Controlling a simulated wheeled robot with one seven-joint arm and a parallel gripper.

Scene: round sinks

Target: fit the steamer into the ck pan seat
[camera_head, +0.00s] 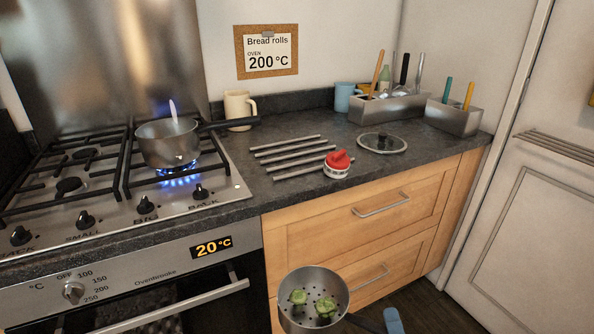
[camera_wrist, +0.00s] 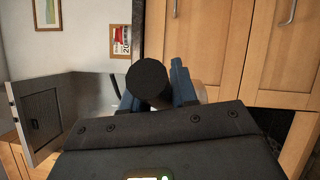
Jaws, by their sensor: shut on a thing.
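The steamer (camera_head: 318,277) is a grey pan with holes in its base and green vegetable pieces inside. It is in front of the drawers, below the counter top, in the head view. My gripper (camera_head: 393,320) is shut on its dark handle, with one blue finger showing at the bottom edge. In the wrist view the round black handle end (camera_wrist: 148,78) sits between the blue fingers (camera_wrist: 156,90). The pan (camera_head: 168,147) stands on a lit burner, with its handle pointing right and a pale wisp above it. The steamer is well apart from the pan.
Metal bars (camera_head: 290,152), a red-topped timer (camera_head: 338,164) and a glass lid (camera_head: 382,143) lie on the counter. A cream mug (camera_head: 239,109) stands behind the pan handle. Utensil bins (camera_head: 453,117) stand at the back right. The counter's front edge lies between steamer and pan.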

